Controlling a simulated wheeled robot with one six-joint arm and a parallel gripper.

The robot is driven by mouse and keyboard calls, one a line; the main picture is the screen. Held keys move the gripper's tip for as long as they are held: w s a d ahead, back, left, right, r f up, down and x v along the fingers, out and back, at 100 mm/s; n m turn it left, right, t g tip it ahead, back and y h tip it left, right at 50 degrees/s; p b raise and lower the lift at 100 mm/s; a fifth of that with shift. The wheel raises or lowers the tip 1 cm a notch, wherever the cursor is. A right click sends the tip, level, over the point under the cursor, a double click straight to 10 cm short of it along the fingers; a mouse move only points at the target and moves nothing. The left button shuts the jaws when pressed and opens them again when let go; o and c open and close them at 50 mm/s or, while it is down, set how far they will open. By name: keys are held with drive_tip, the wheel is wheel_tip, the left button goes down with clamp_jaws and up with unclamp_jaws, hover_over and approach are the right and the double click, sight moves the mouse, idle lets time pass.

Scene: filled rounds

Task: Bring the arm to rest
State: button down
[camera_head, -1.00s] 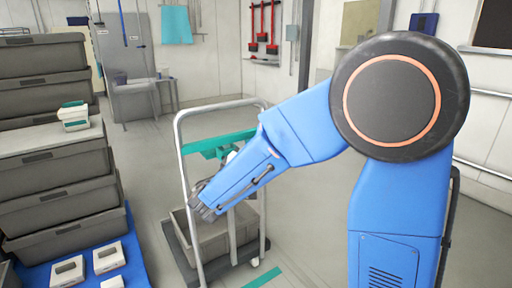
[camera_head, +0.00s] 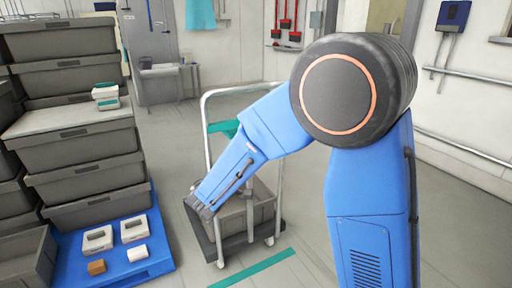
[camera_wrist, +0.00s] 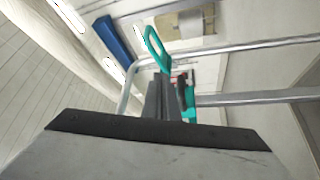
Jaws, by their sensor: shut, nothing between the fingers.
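My gripper (camera_head: 199,208) is at the low end of my blue arm in the head view, in front of the trolley (camera_head: 277,185). It points down and to the left. It is small and dark there, and I see nothing held in it. My arm is bent, with its large dark elbow joint high in the picture. In the wrist view a grey surface with a dark edge fills the bottom, and narrow dark shapes stand close together in the middle.
The trolley carries a grey crate (camera_head: 232,222) close behind my gripper. Grey crates (camera_head: 85,150) are stacked at left, with a small white-and-green box (camera_head: 106,97) on top. A blue pallet (camera_head: 153,268) holds white boxes and a brown block (camera_head: 96,267). Floor at right is clear.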

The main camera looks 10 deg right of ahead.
drive_tip(key=s+d+f+m+g, duration=0.1)
drive_tip(key=s+d+m+g, duration=0.1)
drive_tip(key=s+d+g, duration=0.55)
drive_tip(key=s+d+m+g, duration=0.15)
drive_tip(key=s+d, duration=0.25)
drive_tip(key=d, duration=0.6)
drive_tip(key=s+d+f+g+y, duration=0.2)
drive_tip(key=s+f+y, duration=0.1)
drive_tip(key=s, duration=0.4)
drive_tip(key=s+d+f+g+y, duration=0.2)
drive_tip(key=s+d, duration=0.1)
drive_tip(key=s, duration=0.3)
drive_tip(key=s+a+f+m+t+y, duration=0.1)
drive_tip(key=s+a+t+y, duration=0.2)
drive_tip(key=s+a+y, duration=0.6)
drive_tip(key=shift+s+f, duration=0.35)
drive_tip(key=shift+s, duration=0.9)
